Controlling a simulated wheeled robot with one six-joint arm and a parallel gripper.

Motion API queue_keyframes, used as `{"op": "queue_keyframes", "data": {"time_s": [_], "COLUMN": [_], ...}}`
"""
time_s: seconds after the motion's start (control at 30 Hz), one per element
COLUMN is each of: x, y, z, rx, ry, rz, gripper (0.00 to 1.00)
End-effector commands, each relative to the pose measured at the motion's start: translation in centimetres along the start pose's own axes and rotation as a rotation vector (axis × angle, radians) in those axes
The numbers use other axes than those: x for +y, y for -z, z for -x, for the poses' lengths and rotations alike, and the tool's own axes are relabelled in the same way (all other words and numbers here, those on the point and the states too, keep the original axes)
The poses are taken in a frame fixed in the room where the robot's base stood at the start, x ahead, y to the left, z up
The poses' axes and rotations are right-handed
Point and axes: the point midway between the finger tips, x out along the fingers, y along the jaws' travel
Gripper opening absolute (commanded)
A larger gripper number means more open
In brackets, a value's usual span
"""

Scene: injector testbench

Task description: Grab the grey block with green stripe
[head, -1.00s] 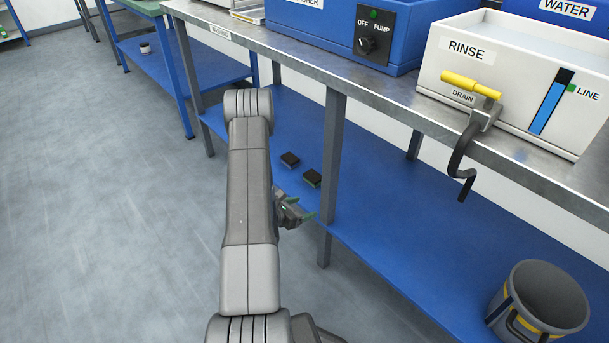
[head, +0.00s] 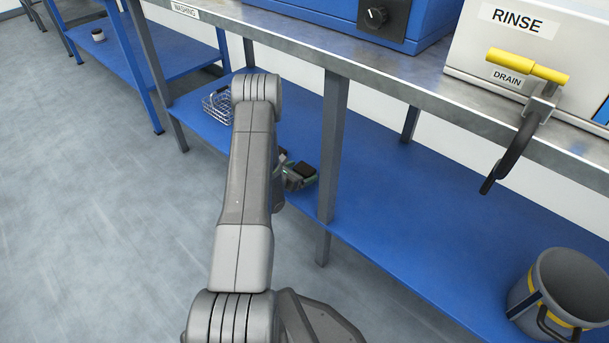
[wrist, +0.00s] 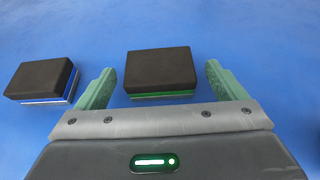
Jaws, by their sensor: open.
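The block with a green stripe (wrist: 160,72) has a dark top and a thin grey side with the green band. It lies flat on the blue lower shelf. In the wrist view it sits between the two green fingers of my gripper (wrist: 160,69), with a gap on each side. My gripper is open and holds nothing. In the head view my gripper (head: 297,180) is low at the shelf, partly behind my arm, with a dark block top (head: 305,170) at it. A similar block with a blue stripe (wrist: 42,80) lies to the left, outside the left finger.
The blue shelf (head: 420,205) is clear to the right up to a grey bucket (head: 562,292). A grey table leg (head: 332,150) stands close to the right of my gripper. A wire basket (head: 218,105) is at the shelf's left. The steel bench top (head: 400,85) hangs above.

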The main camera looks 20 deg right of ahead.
Motion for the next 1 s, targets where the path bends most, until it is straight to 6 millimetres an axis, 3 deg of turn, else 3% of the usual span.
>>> {"op": "queue_keyframes", "data": {"time_s": [0.1,0.3,0.6,0.83,1.0], "x": [0.0,0.0,0.1,0.1,0.1], "y": [0.1,-0.1,-0.1,-0.4,-2.6], "z": [-1.1,-1.1,-1.0,-0.9,-0.1], "rx": [0.0,0.0,-0.001,-0.002,-0.004], "ry": [-0.001,-0.001,-0.001,-0.001,-0.001], "rz": [0.0,0.001,0.0,-0.001,-0.001], "gripper": [0.91,0.89,0.33,0.33,0.33]}}
